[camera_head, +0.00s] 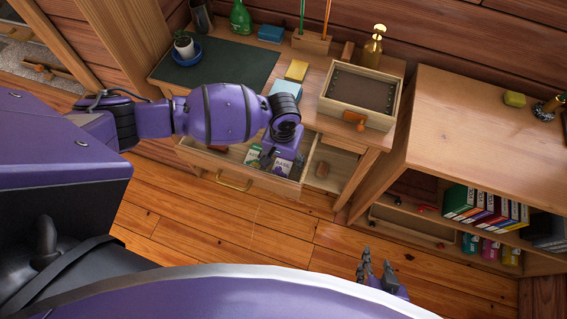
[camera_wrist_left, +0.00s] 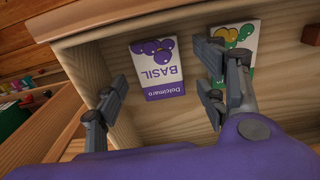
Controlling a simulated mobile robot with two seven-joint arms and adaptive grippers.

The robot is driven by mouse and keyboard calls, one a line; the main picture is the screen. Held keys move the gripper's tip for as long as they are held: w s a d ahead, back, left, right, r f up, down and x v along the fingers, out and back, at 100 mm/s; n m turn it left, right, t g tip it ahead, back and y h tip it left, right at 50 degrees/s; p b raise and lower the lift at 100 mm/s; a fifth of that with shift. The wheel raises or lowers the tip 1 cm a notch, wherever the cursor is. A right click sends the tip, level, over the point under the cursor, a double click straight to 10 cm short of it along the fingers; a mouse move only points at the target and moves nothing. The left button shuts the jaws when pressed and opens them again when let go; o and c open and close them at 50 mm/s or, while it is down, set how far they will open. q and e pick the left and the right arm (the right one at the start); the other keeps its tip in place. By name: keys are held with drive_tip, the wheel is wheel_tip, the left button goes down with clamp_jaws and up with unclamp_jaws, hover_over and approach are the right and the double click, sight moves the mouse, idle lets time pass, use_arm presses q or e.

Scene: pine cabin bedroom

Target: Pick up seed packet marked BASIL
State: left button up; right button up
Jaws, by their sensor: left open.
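The seed packet marked BASIL (camera_wrist_left: 158,68), white with purple berries and a purple band, lies in the open drawer (camera_head: 215,161). In the head view the BASIL packet (camera_head: 283,167) is partly hidden by my left gripper. My left gripper (camera_wrist_left: 162,78) is open and empty above the drawer, its fingers on either side of the packet in the wrist view. I cannot tell whether they touch it. A second packet with green and yellow pictures (camera_wrist_left: 240,42) lies beside it, partly behind a finger. My right gripper (camera_head: 376,270) is apart from the desk, its fingers spread and empty.
The desk above the drawer holds a wooden tray box (camera_head: 325,105), a gold bottle (camera_head: 373,48), a yellow block (camera_head: 296,70) and a potted plant (camera_head: 184,44). A shelf unit (camera_head: 480,120) with books stands at the right. The drawer walls border the packets.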

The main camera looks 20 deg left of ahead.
use_arm(q)
drive_tip(key=shift+f, duration=0.55)
drive_tip(key=c, duration=1)
drive_tip(key=shift+r, duration=0.1)
drive_tip(key=shift+c, duration=0.2)
